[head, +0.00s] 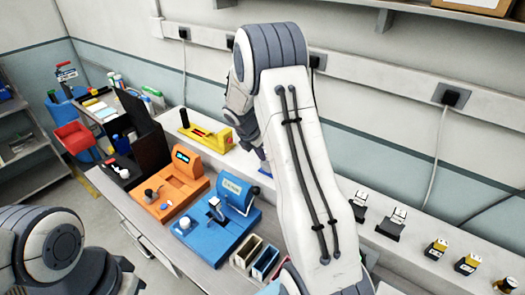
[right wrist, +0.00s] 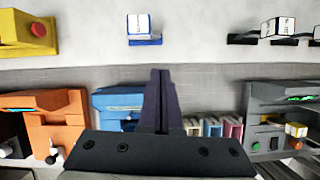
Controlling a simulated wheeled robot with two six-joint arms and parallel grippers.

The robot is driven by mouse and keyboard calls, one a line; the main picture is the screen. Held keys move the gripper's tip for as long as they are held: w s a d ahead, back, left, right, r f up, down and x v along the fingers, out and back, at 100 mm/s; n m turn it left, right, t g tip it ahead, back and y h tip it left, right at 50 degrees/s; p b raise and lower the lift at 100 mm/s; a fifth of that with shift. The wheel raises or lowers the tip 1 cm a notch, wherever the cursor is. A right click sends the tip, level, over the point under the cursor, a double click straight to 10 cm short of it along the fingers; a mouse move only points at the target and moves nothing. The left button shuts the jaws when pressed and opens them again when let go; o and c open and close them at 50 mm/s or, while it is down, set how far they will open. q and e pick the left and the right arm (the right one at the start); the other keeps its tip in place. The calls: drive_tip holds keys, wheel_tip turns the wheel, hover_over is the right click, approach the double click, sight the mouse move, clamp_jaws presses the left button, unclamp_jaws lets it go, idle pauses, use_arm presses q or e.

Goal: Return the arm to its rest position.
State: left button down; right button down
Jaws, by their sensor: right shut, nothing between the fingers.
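My right arm rises in front of the head view, and its links cover much of the bench. My right gripper shows in the right wrist view (right wrist: 161,75) with its two dark fingers together and nothing between them. The fingers hang over the bench, in front of the blue machine (right wrist: 108,100) and beside the coloured bins (right wrist: 233,130). In the head view the right fingertips are mostly hidden behind the arm. Part of my left arm shows at the lower left, but its gripper is outside the picture.
An orange machine (head: 180,183) and the blue machine (head: 222,208) stand on the bench. A yellow device (head: 206,136) and a blue-and-white module (right wrist: 143,28) are on the ledge behind. Several black holders (head: 391,224) stand at the right. A grey machine (right wrist: 275,115) shows in the wrist view.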

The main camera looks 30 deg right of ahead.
use_arm(q)
drive_tip(key=shift+f, duration=0.2)
use_arm(e)
drive_tip(key=shift+w+d+r, duration=0.25)
drive_tip(key=shift+d+r, duration=0.35)
drive_tip(key=shift+r, duration=0.1)
